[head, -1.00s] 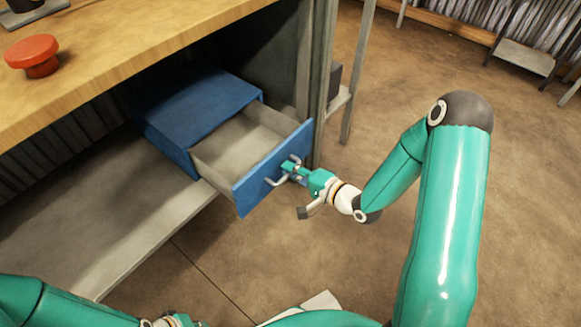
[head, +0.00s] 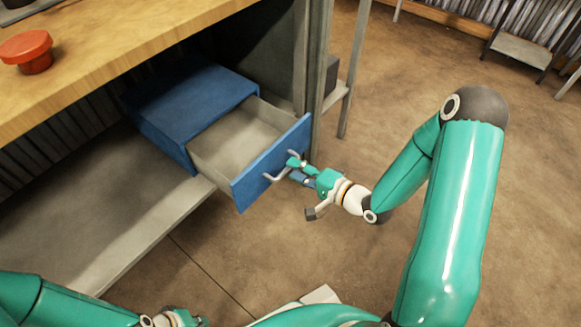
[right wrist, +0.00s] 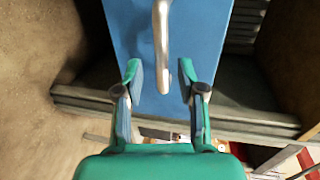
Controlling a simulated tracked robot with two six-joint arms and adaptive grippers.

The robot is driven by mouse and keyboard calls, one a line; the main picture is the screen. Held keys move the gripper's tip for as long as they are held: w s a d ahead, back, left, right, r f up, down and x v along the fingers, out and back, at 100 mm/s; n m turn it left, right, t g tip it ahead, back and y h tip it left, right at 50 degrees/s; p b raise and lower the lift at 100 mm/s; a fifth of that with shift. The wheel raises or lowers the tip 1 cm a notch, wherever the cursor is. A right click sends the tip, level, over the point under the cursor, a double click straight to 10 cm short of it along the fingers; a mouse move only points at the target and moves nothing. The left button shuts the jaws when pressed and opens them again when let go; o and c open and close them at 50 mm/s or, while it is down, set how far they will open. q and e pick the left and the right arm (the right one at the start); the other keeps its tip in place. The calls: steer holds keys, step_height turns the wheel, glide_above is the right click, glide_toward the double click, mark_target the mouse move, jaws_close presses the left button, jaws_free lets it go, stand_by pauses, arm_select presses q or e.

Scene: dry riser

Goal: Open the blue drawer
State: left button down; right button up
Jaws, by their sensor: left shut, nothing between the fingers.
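The blue drawer (head: 262,172) is pulled well out of its blue housing (head: 190,105) under the bench, showing its empty grey inside. Its metal handle (head: 278,174) is on the front face and also shows in the right wrist view (right wrist: 160,40). My right gripper (head: 298,172) is at the handle. In the right wrist view its fingers (right wrist: 161,82) are spread, with the handle's near end between their tips and a gap on each side. My left gripper (head: 192,318) is shut and empty at the bottom edge, partly cut off, far from the drawer.
The wooden bench top (head: 120,60) carries a red button (head: 27,50) and overhangs the housing. A grey lower shelf (head: 110,225) lies below. A grey post (head: 316,75) stands just behind the drawer front. The brown floor (head: 430,70) to the right is open.

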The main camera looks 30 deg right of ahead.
steer(key=shift+v, duration=2.35)
steer(key=shift+f, duration=0.1)
